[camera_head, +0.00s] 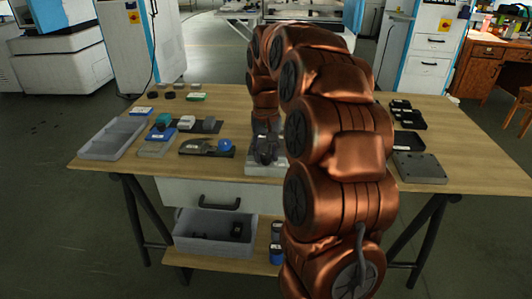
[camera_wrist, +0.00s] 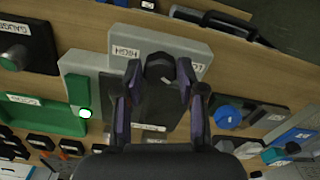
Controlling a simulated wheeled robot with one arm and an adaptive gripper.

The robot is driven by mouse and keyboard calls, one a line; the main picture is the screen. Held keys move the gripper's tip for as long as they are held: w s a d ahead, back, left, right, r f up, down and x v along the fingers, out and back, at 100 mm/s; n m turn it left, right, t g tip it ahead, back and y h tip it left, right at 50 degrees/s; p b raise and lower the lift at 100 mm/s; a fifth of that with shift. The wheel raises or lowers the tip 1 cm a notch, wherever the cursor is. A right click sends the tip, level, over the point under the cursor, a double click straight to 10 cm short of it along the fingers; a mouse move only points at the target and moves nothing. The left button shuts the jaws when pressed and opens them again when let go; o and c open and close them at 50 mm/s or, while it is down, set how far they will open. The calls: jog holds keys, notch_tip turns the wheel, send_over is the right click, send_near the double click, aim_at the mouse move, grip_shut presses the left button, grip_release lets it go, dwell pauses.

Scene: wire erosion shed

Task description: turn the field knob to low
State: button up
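The field knob (camera_wrist: 160,68) is a dark round knob on a grey box (camera_wrist: 125,38) in the wrist view. A white label reading HIGH upside down lies to its left, and another, partly hidden label that seems to read LOW lies to its right. My gripper (camera_wrist: 160,66) is over the box with one finger on each side of the knob. The fingertips are very close to it, but I cannot tell whether they touch it. The knob's pointer direction is not clear. In the head view, my gripper (camera_head: 266,148) reaches down over the light grey box (camera_head: 262,171) on the table.
A green-fronted device (camera_wrist: 45,115) with a button is left of the box, and a blue-knobbed device (camera_wrist: 228,117) is right. The wooden table (camera_head: 225,105) also bears a grey tray (camera_head: 112,139), several small devices and a grey plate (camera_head: 420,167). A bin (camera_head: 213,232) stands below.

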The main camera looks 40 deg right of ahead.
aim_at(266, 156)
jog(key=o, duration=0.3)
jog(key=shift+r, duration=6)
jog(key=s+a+f+n+g, duration=0.1)
jog(key=s+a+f+n, duration=0.1)
jog(key=s+a+f, duration=0.5)
jog(key=s+a+f+n+g, duration=0.15)
jog(key=s+a+f, duration=0.25)
jog(key=s+a, duration=0.75)
jog(key=s+a+f+n, duration=0.2)
jog(key=s+f, duration=0.4)
jog(key=s, duration=0.6)
jog(key=shift+m+t, duration=0.35)
jog(key=r+p, duration=0.6)
jog(key=r, duration=0.1)
jog(key=r+p, duration=1.4)
jog(key=shift+s+a+r, duration=0.1)
jog(key=shift+s+a, duration=0.05)
jog(key=shift+s, duration=0.1)
